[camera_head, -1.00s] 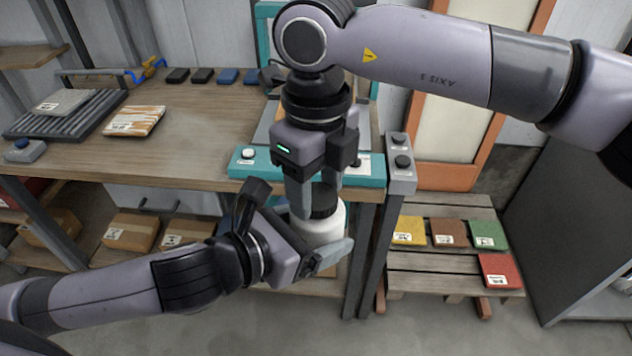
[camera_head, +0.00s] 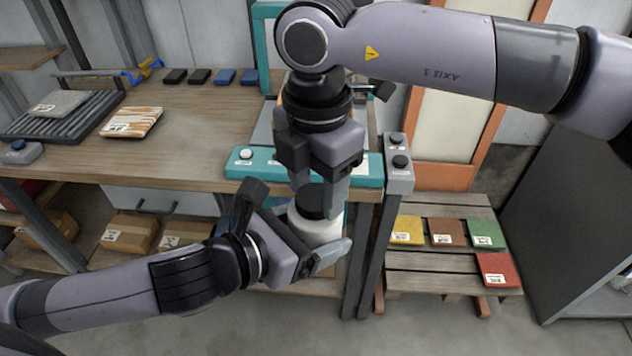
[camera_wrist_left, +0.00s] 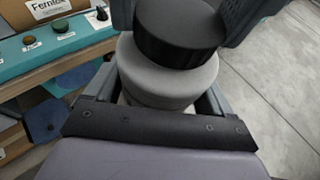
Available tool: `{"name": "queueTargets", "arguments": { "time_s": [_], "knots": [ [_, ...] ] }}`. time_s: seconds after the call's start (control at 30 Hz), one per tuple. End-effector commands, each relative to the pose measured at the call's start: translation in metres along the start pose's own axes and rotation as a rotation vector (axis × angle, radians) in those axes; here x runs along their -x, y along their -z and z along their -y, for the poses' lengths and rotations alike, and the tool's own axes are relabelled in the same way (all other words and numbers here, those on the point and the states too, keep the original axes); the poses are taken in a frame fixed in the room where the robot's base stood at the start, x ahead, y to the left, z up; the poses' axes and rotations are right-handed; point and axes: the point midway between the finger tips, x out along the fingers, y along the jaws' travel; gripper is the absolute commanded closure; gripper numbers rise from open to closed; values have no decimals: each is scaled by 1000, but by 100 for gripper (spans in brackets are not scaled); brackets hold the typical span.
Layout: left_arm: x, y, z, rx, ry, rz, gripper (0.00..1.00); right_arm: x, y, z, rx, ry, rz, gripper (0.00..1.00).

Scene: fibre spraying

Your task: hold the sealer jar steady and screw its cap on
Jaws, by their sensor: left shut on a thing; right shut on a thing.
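The sealer jar (camera_head: 316,233) is a white round jar held upright in front of the bench edge; it also fills the middle of the left wrist view (camera_wrist_left: 165,82). Its black cap (camera_head: 311,203) sits on top of it, and shows in the left wrist view (camera_wrist_left: 180,38). I cannot tell how tightly the cap is threaded. My left gripper (camera_head: 312,246) is shut around the jar's body from the lower left. My right gripper (camera_head: 319,190) points down from above and is shut on the cap, one finger on each side.
The wooden bench (camera_head: 190,150) lies behind, with a teal frame (camera_head: 265,165) at its right end. A grey button box (camera_head: 399,165) stands right of the grippers. A pallet (camera_head: 440,262) with coloured packs is at lower right. Open floor lies in front.

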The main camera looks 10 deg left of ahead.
Motion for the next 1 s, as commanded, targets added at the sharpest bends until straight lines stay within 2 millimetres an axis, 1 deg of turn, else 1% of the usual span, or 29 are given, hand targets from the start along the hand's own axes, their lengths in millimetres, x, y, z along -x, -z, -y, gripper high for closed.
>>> {"name": "queueTargets", "arguments": {
  "time_s": [0.03,0.1,0.2,0.37,0.4,0.43,0.47,0.77,0.87,0.97,1.0],
  "knots": [
    [0,0,0,0,1,-1,100,1,-1,0,-81,-2,1,74],
    [0,0,0,0,1,-1,100,1,-1,0,-190,-2,1,74],
    [0,0,0,0,1,-1,100,0,0,1,-323,-2,1,74],
    [0,0,0,0,1,-1,100,0,0,1,-320,-2,0,74],
    [0,0,0,0,1,-1,100,0,0,1,-320,-1,0,34],
    [0,0,0,0,1,-1,100,0,0,1,-319,-1,0,24],
    [0,0,0,0,1,-1,100,0,0,1,-319,-1,0,17],
    [0,-1,0,0,0,2,100,1,0,1,-317,-1,0,17],
    [0,-1,0,0,0,2,100,8,0,0,-317,-3,1,17],
    [0,-1,0,0,0,2,100,24,0,0,-318,-4,1,17],
    [0,-1,0,0,0,2,100,32,0,0,-318,-5,2,17]
  ]
}}
